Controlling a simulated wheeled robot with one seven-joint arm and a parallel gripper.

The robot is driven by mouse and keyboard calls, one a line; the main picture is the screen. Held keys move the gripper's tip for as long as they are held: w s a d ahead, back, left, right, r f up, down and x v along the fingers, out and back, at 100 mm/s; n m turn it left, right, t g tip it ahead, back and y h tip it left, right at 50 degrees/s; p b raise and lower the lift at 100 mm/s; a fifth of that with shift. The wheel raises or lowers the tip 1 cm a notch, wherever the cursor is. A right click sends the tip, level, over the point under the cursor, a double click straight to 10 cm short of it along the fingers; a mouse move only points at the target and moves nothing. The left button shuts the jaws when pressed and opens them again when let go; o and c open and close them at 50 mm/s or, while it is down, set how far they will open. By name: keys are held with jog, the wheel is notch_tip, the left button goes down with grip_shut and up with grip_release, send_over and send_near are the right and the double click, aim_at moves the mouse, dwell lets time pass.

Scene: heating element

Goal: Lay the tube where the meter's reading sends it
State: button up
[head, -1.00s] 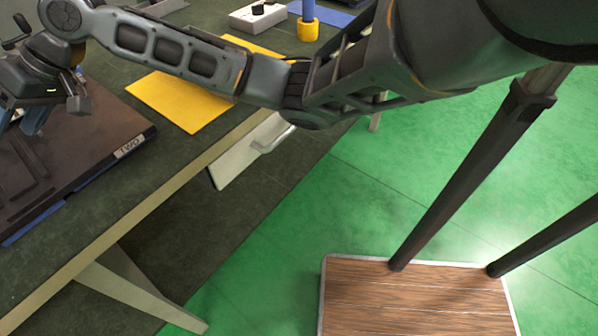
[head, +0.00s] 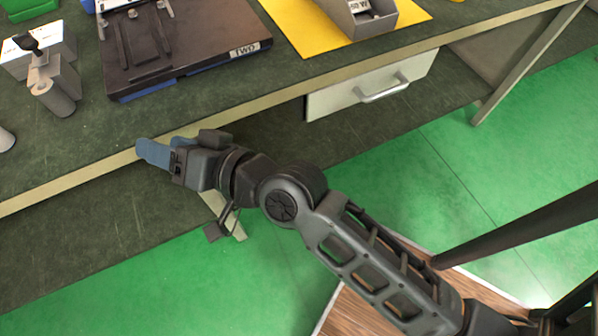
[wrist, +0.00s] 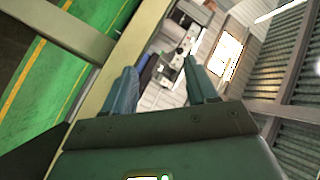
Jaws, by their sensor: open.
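My gripper (head: 152,152) is at the bench's front edge in the head view, with its blue fingers pointing left. In the wrist view its two fingers (wrist: 162,85) stand apart with nothing between them. A dark tray-like fixture labelled TWO (head: 225,35) lies on the bench beyond the gripper. A grey box labelled 50 W (head: 360,22) stands on a yellow sheet (head: 290,22) at the top right. I cannot make out the tube or a meter reading in these views.
A grey-white fixture (head: 58,85) and a white box (head: 18,62) stand on the dark bench (head: 110,130) at the left. A drawer (head: 340,98) with a handle sits under the bench edge. Green floor (head: 400,180) is open in front.

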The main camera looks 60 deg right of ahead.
jog(key=s+d+f+n+g+h, duration=0.1)
jog(key=s+d+f+n+h, duration=0.15)
jog(key=s, duration=1.75)
jog(key=s+d+r+n, duration=0.2)
jog(key=s, duration=0.3)
jog(key=s+d+r+n, duration=0.2)
jog(key=s+d+n, duration=0.1)
jog(key=s, duration=0.3)
jog(key=shift+d+g, duration=0.25)
jog(key=shift+g, duration=0.05)
jog(key=shift+n, duration=0.25)
jog(key=shift+r, duration=0.15)
jog(key=shift+c, duration=0.5)
